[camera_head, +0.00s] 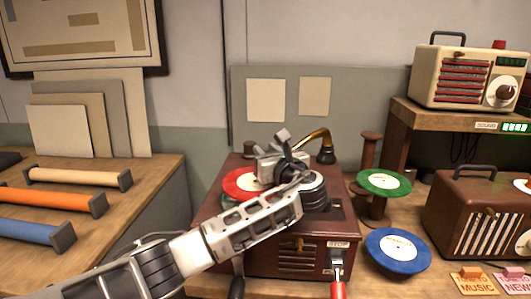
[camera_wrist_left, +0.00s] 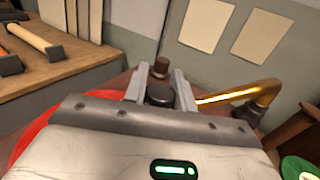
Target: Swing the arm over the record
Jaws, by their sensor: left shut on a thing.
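The record player (camera_head: 222,235) is a dark red box on the bench, with a red record (camera_head: 238,184) on its top. My left arm reaches across from the lower left and covers much of the record. The brass playing arm (camera_head: 316,136) rises from a dark base at the back right and bends left to my left gripper (camera_head: 284,147). In the left wrist view, the gripper (camera_wrist_left: 160,92) is shut on the dark end of the brass arm (camera_wrist_left: 235,95). The red record (camera_wrist_left: 32,130) shows at left there. How far the arm's end is above the record is hidden. My right gripper is out of view.
A red-handled lever (camera_head: 338,288) by a STOP label is on the player's front. Green (camera_head: 384,183) and blue (camera_head: 398,250) records sit on spools at right. A brown radio (camera_head: 470,215) stands beyond them. Coloured rolls (camera_head: 50,200) lie on the left bench.

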